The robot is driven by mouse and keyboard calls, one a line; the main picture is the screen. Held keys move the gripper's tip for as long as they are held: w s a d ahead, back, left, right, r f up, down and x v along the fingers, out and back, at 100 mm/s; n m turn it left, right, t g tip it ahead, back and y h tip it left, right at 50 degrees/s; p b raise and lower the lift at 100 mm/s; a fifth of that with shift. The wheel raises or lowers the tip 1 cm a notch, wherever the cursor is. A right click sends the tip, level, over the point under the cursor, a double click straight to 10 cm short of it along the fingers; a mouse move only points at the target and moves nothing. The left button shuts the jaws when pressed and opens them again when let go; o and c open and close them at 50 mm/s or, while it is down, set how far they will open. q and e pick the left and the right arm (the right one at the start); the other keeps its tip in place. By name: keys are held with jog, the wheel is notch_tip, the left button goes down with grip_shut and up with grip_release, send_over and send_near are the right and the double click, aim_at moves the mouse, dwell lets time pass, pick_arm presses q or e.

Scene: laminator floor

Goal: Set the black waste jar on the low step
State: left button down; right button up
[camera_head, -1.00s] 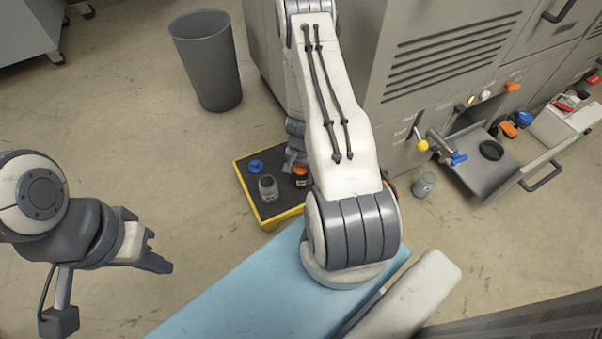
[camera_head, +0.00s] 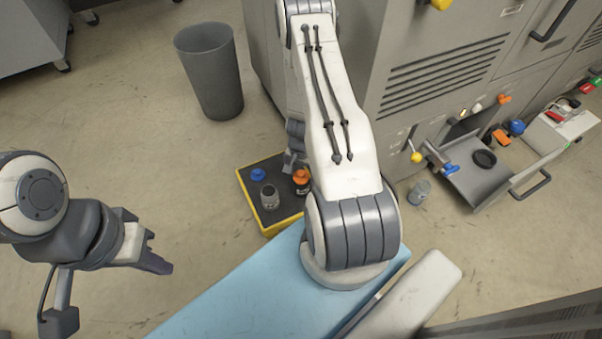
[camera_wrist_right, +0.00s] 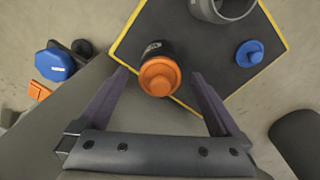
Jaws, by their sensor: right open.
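The black waste jar (camera_wrist_right: 154,50), with an orange lid (camera_wrist_right: 160,76), stands at an edge of the low step (camera_wrist_right: 212,75), which has a black top and yellow rim. In the head view the jar (camera_head: 302,188) and step (camera_head: 246,182) show beside my right arm. My right gripper (camera_wrist_right: 158,74) is open, its fingers on either side of the jar's lid, with gaps visible. In the head view that gripper is mostly hidden by its own arm. My left gripper (camera_head: 150,258) hangs over the floor at left, seen from the side; its jaw gap cannot be made out.
A grey open jar (camera_head: 269,197) and a blue-topped item (camera_head: 258,175) share the step. A grey bin (camera_head: 212,75) stands behind. The grey machine (camera_head: 440,70) with an open drawer (camera_head: 480,185) is at right; a small grey jar (camera_head: 419,193) is beside it. The left floor is clear.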

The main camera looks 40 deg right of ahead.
notch_tip(320, 180, up, 7)
jog(key=p, duration=0.5)
jog(key=shift+p, duration=0.35)
jog(key=w+a+r+n, duration=0.5)
jog(key=w+a+r, duration=0.1)
jog(key=a+r, duration=0.55)
jog(key=s+a+r+n+y, duration=0.1)
jog(key=s+a+r+n, duration=0.25)
jog(key=a+r, duration=0.35)
jog(key=s+a+r+n, duration=0.2)
jog(key=a+r+n, duration=0.2)
jog(key=a+r, duration=0.25)
jog(key=s+a+r+n, duration=0.3)
jog(key=s+r+n, duration=0.1)
jog(key=s, duration=0.4)
jog(key=s+a+r+n, duration=0.3)
jog(key=s+r+n, duration=0.2)
jog(key=s, duration=0.4)
jog(key=shift+r, duration=0.55)
